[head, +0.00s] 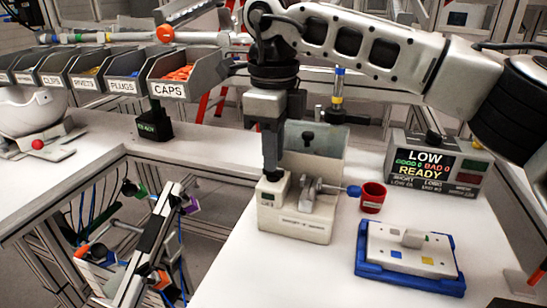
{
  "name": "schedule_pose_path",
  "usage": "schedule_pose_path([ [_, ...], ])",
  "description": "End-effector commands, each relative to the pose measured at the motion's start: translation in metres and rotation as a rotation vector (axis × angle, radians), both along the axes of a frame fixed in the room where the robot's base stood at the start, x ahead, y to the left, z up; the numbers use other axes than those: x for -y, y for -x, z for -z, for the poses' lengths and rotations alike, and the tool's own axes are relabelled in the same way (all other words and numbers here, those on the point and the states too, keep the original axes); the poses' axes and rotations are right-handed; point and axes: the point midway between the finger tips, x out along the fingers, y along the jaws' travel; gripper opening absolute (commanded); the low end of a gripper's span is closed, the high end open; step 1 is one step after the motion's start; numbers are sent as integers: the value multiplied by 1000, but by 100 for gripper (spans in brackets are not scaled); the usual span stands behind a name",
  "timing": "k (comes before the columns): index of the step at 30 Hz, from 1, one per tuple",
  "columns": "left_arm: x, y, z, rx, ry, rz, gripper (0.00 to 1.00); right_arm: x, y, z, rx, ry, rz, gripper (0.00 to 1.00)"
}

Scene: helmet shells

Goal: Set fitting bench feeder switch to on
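A white bench unit (294,224) stands on the bench in the middle, with a small dark display on its front left, a metal clamp-like part with a blue knob, and a grey upright plate behind. Its label is too small to read. No feeder switch can be made out clearly. My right gripper (272,174) points straight down over the unit's left rear. Its fingers look together, with nothing seen between them, and the tips are at or just above the unit's top; contact is unclear. The gripper may hide part of the unit. My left gripper is not in view.
A red cup (373,197) is right of the unit. A blue tray (370,268) holds a white plate with coloured squares. A display box (436,165) reads "LOW" and "READY". Labelled bins, such as CAPS (169,91), stand back left. The bench's front middle is clear.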

Motion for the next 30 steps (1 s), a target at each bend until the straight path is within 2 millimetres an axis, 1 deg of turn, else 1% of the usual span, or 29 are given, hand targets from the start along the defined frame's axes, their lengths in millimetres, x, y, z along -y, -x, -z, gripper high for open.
schedule_pose_path([
  [1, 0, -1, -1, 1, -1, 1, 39, 0, 0, 6, -3, 1, 0, 19],
  [3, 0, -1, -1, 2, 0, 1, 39, 0, 0, 12, 0, 0, 1, 19],
  [6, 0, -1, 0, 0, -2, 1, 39, 0, 0, 16, 0, 0, 2, 19],
  [14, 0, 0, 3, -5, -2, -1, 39, 0, 0, 18, 0, 0, 1, 19],
  [15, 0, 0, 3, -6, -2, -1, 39, 0, 0, 18, 0, 0, 1, 16],
  [17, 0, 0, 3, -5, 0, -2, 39, 0, 0, 18, 0, 0, 1, 0],
  [25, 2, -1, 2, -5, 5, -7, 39, 0, 0, 17, 1, 0, -5, 0],
  [30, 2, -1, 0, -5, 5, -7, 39, 0, 0, 17, 1, 0, -46, 0],
])
